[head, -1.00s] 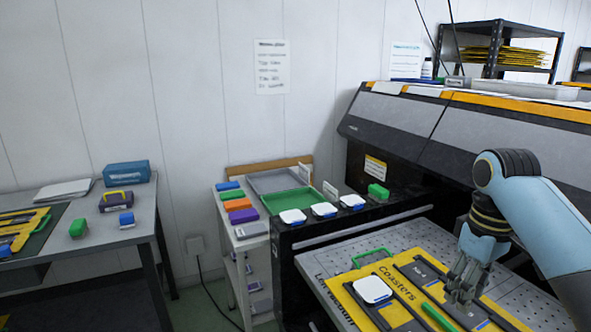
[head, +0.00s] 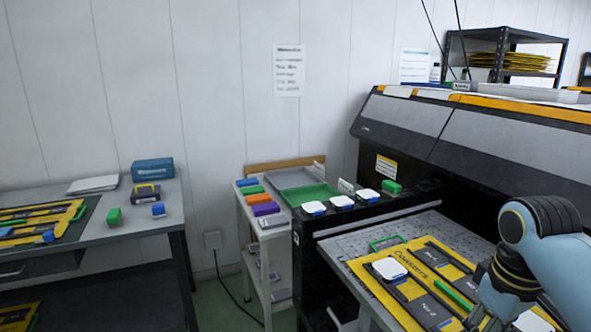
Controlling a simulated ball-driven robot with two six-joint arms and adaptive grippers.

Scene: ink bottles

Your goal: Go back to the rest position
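My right gripper (head: 492,312) is at the lower right, over the near part of the yellow coaster jig (head: 362,280) on the printer bed. Its fingers point down and are partly cut off by the frame's bottom edge, so I cannot tell whether they are open or shut. A pale object shows close beside the fingers. A white-topped blue piece (head: 390,268) sits on the jig to the left of the gripper, apart from it. A green bar (head: 455,293) lies on the jig near the fingers. My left gripper is not in view.
The dark printer (head: 440,120) stands behind the bed. Several white-topped blocks and a green block (head: 392,187) sit on its front ledge. A table (head: 150,222) stands at left, with floor between.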

